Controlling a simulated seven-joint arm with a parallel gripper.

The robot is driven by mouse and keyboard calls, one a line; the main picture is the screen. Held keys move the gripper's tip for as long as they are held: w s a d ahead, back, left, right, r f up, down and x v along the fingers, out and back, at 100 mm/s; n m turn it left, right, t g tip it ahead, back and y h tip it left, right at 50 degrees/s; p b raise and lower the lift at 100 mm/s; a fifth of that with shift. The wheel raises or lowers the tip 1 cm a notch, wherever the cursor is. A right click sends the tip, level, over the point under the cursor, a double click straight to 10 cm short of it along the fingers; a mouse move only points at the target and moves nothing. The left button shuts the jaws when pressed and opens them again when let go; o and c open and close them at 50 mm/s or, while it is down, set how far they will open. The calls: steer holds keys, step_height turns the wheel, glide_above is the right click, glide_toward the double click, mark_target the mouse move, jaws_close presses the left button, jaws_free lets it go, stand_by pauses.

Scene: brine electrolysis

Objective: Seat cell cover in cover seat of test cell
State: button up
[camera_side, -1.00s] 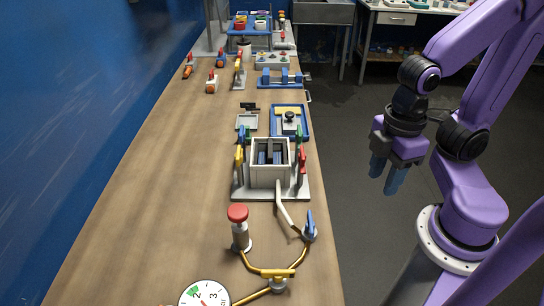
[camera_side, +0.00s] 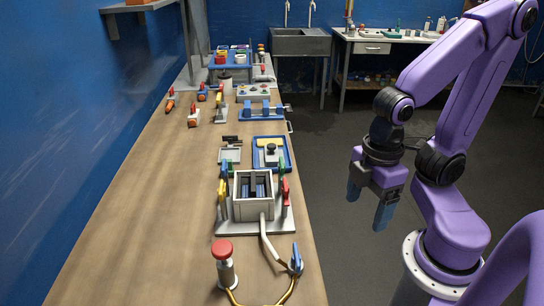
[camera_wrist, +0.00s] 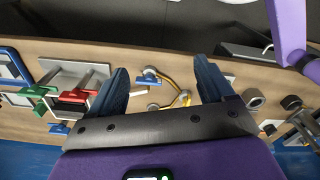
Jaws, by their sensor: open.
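The test cell (camera_side: 241,210) is a pale grey open-topped box on a grey base, with dark blue plates inside. Colored clamps stand along its sides. What looks like the cell cover, a pale plate with a black knob (camera_side: 271,148), lies in a blue-rimmed tray (camera_side: 287,160) just behind the cell. My gripper (camera_side: 368,206) is open and empty, off the bench's right edge, apart from both. In the wrist view, its two blue fingers (camera_wrist: 162,70) are spread. The cell (camera_wrist: 72,97) shows left of them, partly hidden; the tray is cut off at the left edge.
A red-capped post (camera_side: 223,260) and yellow tubing (camera_side: 280,297) are in front of the cell. A small grey tray (camera_side: 230,156) lies left of the blue tray. A blue fixture (camera_side: 262,112) stands farther back.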

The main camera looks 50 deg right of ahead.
steer(key=w+r+m, duration=0.2)
steer(key=w+m, duration=0.4)
steer(key=w, duration=0.7)
steer(key=w+r+m, duration=0.2)
steer(key=w+m, duration=0.3)
steer(key=w, duration=0.7)
steer(key=m+h, duration=0.1)
steer(key=m, duration=1)
glide_above(272, 145)
steer(key=s+a, duration=0.1)
step_height(272, 145, down, 3)
steer(key=shift+t, duration=0.4)
steer(key=f, duration=1.1)
steer(key=w+d+f, duration=0.1)
steer(key=f, duration=0.4)
steer(key=shift+f, duration=0.25)
